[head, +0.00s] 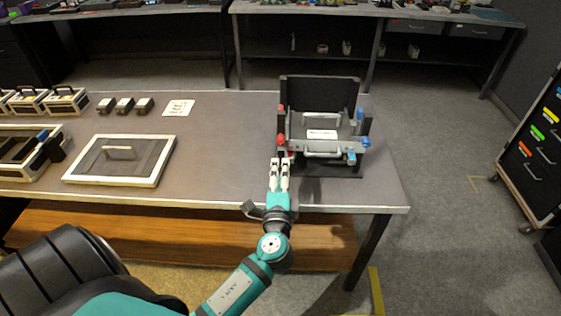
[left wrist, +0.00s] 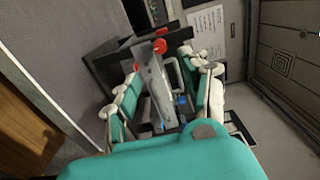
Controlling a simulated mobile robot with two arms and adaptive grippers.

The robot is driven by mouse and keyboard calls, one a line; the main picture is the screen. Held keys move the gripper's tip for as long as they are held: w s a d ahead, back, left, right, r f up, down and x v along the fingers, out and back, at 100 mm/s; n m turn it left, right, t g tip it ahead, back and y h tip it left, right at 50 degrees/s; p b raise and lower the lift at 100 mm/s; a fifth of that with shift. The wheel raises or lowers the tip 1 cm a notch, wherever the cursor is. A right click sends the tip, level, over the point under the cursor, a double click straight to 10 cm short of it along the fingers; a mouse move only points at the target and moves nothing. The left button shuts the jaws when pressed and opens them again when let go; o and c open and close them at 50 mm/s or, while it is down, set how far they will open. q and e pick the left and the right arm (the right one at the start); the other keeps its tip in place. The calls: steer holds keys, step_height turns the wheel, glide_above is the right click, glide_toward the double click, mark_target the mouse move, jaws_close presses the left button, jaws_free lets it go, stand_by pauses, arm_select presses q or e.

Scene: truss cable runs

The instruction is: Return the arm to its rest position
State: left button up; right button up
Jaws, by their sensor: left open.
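My left arm reaches in from the bottom of the head view. Its gripper (head: 280,172) is open and empty, just in front of the left side of a grey-and-black device (head: 325,146). The device stands on the right part of the table, with an upright black back panel, handles, and red and blue knobs. In the left wrist view the two fingers of the gripper (left wrist: 162,85) are spread, with the device's grey bar (left wrist: 153,82) showing beyond and between them. I cannot tell whether a finger touches it. My right gripper is not in view.
The table (head: 228,150) also holds a framed panel with a handle (head: 121,160), several small black blocks (head: 125,105), a paper note (head: 178,108) and cases (head: 65,100) at the left. A wheeled cabinet (head: 535,140) stands at the right. The table's middle is clear.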

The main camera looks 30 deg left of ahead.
arm_select(q)
steer(key=shift+s+d, duration=0.2)
steer(key=shift+s, duration=0.15)
stand_by(0.3)
steer(key=s+d+f+g+h, duration=0.2)
steer(key=s+f, duration=0.1)
steer(key=f, duration=0.8)
steer(key=s+d+f+n+g+h, duration=0.1)
steer(key=s+d+f+g+h, duration=0.15)
steer(key=f, duration=0.85)
steer(key=s+d+f+g+h, duration=0.15)
steer(key=s+f, duration=0.25)
steer(key=f, duration=0.7)
steer(key=s+f+n+g+h, duration=0.1)
steer(key=s+f+n+g, duration=0.1)
steer(key=s+f, duration=0.4)
steer(key=s+f+n+g+h, duration=0.1)
steer(key=s+f+n+g, duration=0.2)
steer(key=s+f, duration=0.4)
steer(key=s+d+f+n+g+h, duration=0.1)
steer(key=s+f+n+g, duration=0.2)
steer(key=s, duration=1.6)
step_height(320, 180, down, 4)
steer(key=shift+s+f, duration=0.1)
steer(key=shift+s, duration=0.15)
